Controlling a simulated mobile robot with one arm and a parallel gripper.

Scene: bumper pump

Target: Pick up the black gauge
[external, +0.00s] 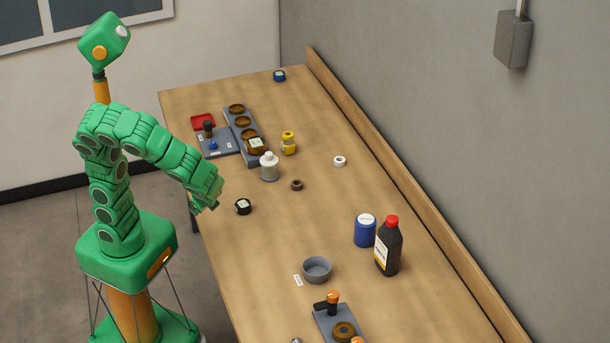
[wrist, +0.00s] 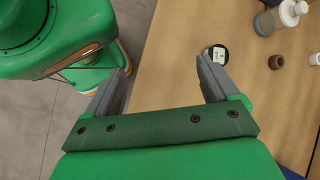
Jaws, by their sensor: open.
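The black gauge (external: 243,206) is a small round black puck with a pale face. It lies on the wooden table near its left edge, and it also shows in the wrist view (wrist: 217,55), partly behind the tip of the right finger. My gripper (external: 205,204) is beside the table's left edge, to the left of the gauge and apart from it. In the wrist view my gripper (wrist: 163,68) is open, with only table edge and floor between its fingers.
A white bottle (external: 269,167), a brown ring (external: 297,185) and a yellow fitting (external: 289,143) stand behind the gauge. A grey bowl (external: 317,269) is nearer the camera. A blue gauge (external: 279,75) lies at the far end. The table around the black gauge is clear.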

